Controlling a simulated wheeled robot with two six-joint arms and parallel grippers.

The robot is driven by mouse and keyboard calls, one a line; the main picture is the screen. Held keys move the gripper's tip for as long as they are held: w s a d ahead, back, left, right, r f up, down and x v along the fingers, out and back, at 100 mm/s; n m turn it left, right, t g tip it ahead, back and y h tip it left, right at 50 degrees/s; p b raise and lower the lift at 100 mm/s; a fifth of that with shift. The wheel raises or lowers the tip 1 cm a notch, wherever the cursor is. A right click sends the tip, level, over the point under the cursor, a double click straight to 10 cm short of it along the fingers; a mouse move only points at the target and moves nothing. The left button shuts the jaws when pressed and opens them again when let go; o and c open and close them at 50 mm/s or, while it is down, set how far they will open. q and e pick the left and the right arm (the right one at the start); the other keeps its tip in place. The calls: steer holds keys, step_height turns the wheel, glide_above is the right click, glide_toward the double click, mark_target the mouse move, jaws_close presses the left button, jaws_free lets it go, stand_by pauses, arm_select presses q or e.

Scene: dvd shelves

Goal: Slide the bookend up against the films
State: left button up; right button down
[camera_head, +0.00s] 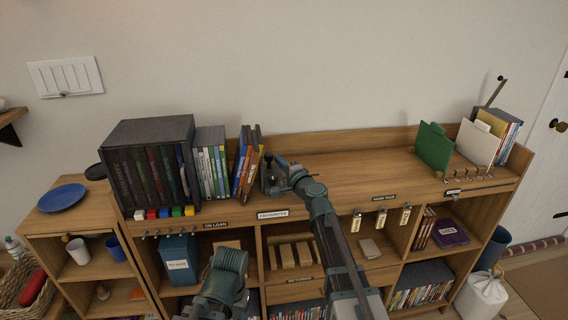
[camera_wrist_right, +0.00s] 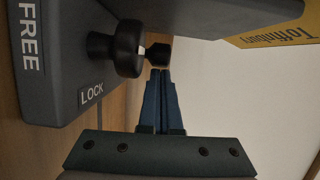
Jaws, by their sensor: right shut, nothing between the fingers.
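The grey bookend (camera_head: 267,174) stands on the shelf top, just right of the leaning films (camera_head: 246,165). In the right wrist view the bookend (camera_wrist_right: 88,62) shows FREE and LOCK labels and a black knob (camera_wrist_right: 122,48) with a short black lever end near LOCK. My right gripper (camera_head: 277,181) is at the bookend's right side. Its blue fingers (camera_wrist_right: 160,78) are shut and empty, tips close to the black lever end; I cannot tell whether they touch it. A yellow film (camera_wrist_right: 278,24) shows beyond the bookend. A left arm link shows low in the head view, but not its gripper.
Upright films (camera_head: 211,164) and a dark box of films (camera_head: 150,165) stand to the left. Small coloured blocks (camera_head: 164,212) line the front edge. The shelf top right of the bookend is clear up to a green divider (camera_head: 434,147).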

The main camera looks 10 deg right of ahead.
mark_target(268, 174)
steer(key=a, duration=0.4)
steer(key=shift+a, duration=0.15)
stand_by(0.4)
